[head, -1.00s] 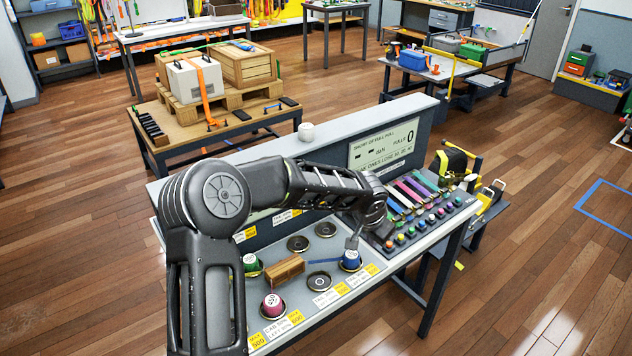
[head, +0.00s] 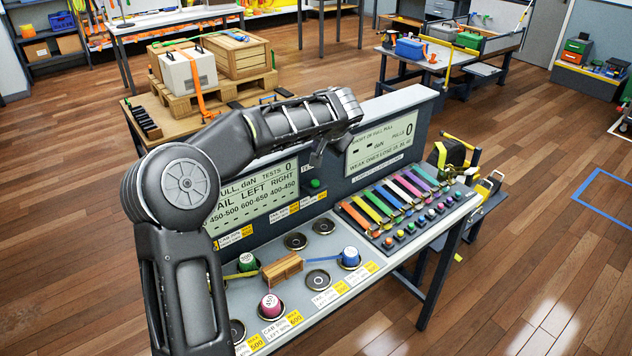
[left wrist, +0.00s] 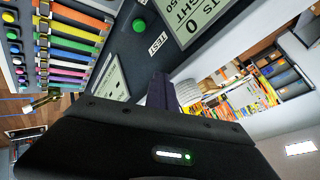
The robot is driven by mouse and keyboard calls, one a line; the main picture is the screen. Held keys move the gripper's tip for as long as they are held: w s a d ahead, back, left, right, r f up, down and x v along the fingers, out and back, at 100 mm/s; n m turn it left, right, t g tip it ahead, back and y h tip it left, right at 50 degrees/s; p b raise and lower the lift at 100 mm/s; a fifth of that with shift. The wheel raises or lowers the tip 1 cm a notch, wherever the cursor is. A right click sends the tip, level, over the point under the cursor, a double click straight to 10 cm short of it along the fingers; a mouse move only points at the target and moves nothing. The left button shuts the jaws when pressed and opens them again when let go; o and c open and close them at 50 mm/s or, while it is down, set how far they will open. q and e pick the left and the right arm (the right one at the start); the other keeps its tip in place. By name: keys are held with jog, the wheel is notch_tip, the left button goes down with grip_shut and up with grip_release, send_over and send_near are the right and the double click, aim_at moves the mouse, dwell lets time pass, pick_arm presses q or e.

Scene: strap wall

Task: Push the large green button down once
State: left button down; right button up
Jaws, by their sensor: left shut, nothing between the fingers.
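The large green button (head: 315,184) sits on the dark upright panel of the bench, between the two displays. It also shows in the left wrist view (left wrist: 139,25), beside a label reading TEST. My left gripper (head: 317,156) is shut and empty. In the head view it appears just above the button, apart from it. In the left wrist view its dark fingers (left wrist: 160,92) lie below the button in the picture. My right gripper is not in view.
Left of the button is a display (head: 255,200); right of it is another display (head: 382,145). A sloped board (head: 408,208) holds coloured straps and several small buttons. The bench top below carries a wooden block (head: 282,269), a blue cup (head: 350,257) and a pink cup (head: 270,303).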

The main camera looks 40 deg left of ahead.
pick_arm(q)
jog(key=shift+a+r, duration=0.5)
jog(key=b, duration=0.5)
send_over(315, 183)
jog(key=f, duration=0.8)
jog(key=shift+s+a+f, duration=0.15)
jog(key=shift+a+f, duration=0.05)
jog(key=shift+d+f, duration=0.15)
jog(key=shift+d, duration=0.05)
jog(key=shift+d+f+b, duration=0.1)
jog(key=shift+f+b, duration=0.25)
jog(key=shift+b, duration=0.1)
jog(key=shift+d, duration=0.1)
dwell(0.4)
jog(key=shift+f+b, duration=0.35)
jog(key=shift+b, duration=0.3)
